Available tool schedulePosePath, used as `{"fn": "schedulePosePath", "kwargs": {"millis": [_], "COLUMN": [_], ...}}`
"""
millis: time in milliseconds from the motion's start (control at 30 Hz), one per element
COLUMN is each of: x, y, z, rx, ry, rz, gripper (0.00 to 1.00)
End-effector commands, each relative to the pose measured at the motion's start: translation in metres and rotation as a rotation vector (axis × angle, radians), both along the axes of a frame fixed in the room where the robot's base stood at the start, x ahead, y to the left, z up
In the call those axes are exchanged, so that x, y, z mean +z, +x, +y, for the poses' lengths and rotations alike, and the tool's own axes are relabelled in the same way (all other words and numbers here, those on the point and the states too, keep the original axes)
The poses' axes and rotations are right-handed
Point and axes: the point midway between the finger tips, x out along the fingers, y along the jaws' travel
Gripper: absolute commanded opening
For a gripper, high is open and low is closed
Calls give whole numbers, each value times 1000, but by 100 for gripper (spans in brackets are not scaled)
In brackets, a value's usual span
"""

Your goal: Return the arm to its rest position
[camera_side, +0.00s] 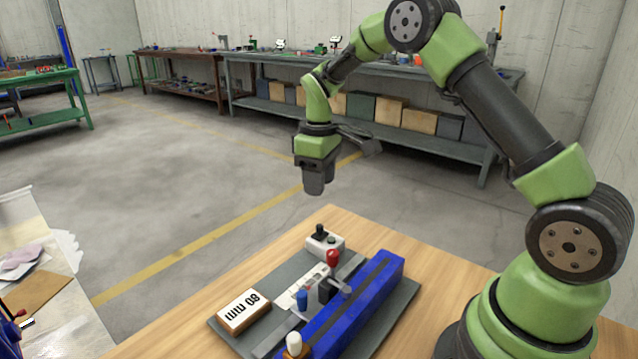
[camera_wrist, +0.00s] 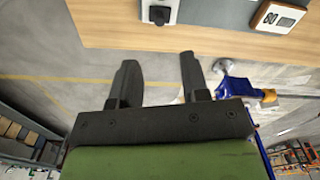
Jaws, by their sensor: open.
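In the side view, my gripper (camera_side: 314,186) hangs in the air above and behind the far edge of the wooden table (camera_side: 440,265), pointing down and apart from everything. In the wrist view, its two dark fingers (camera_wrist: 160,75) stand apart with nothing between them. On the table, a grey plate (camera_side: 408,297) carries a long blue rail (camera_side: 340,309). A red-knobbed part (camera_side: 333,258), a blue cap (camera_side: 302,299) and a white cap (camera_side: 293,341) stand along it. A small white box with a black knob (camera_side: 322,240) sits at the plate's far end.
A wooden block with a white "80 mm" face (camera_side: 244,308) lies on the plate's left. A white bench (camera_side: 40,270) stands at the left. Workbenches (camera_side: 370,75) line the back wall. The air around my gripper is clear, with open floor beyond the table.

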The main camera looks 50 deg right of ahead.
Motion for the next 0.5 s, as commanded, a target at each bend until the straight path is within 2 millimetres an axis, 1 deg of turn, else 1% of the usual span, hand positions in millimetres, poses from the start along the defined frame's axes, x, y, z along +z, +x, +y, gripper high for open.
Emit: {"fn": "schedulePosePath", "kwargs": {"millis": [67,133,167,267,300,367,400,467,500], "x": [4,15,22,54,69,90,103,120,130], "y": [-1,-3,-5,-17,-24,-38,-48,-64,-75], "z": [1,5,8,20,26,36,42,51,57], "rx": [-5,-20,-31,-84,-110,-155,-184,-229,-258], "ry": [1,2,3,13,19,34,45,64,79], "rz": [-6,-25,-38,-97,-125,-169,-198,-239,-269], "gripper": [42,42,42,42,42,42,42,42,42]}}
